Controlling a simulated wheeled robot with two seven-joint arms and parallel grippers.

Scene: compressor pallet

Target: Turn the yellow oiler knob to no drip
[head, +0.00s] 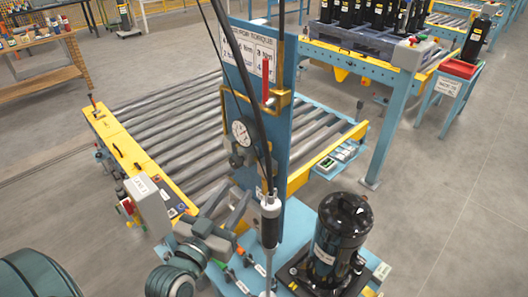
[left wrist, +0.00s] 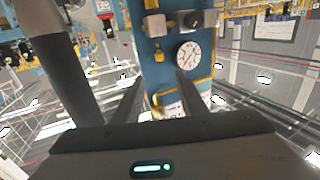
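A small yellow part (left wrist: 158,57), which looks like the oiler knob, shows in the left wrist view on the blue panel, beside the round white gauge (left wrist: 188,55) and by a grey fitting (left wrist: 153,26). Its setting is too small to read. In the head view I see the gauge (head: 241,132) on the blue panel (head: 268,100), but hanging black hoses cross the area beside it and I cannot make out the knob. My left gripper (head: 231,203) is open and empty, below and in front of the gauge, apart from the panel. Its two spread fingers (left wrist: 158,82) show in the wrist view. My right gripper is out of view.
A hanging tool (head: 270,218) on a hose stands close right of my left gripper. A black compressor (head: 341,235) sits at the lower right. A red-handled valve (head: 266,88) is above the gauge. A roller conveyor (head: 165,122) lies behind. A dark tube (left wrist: 65,75) crosses the wrist view's left.

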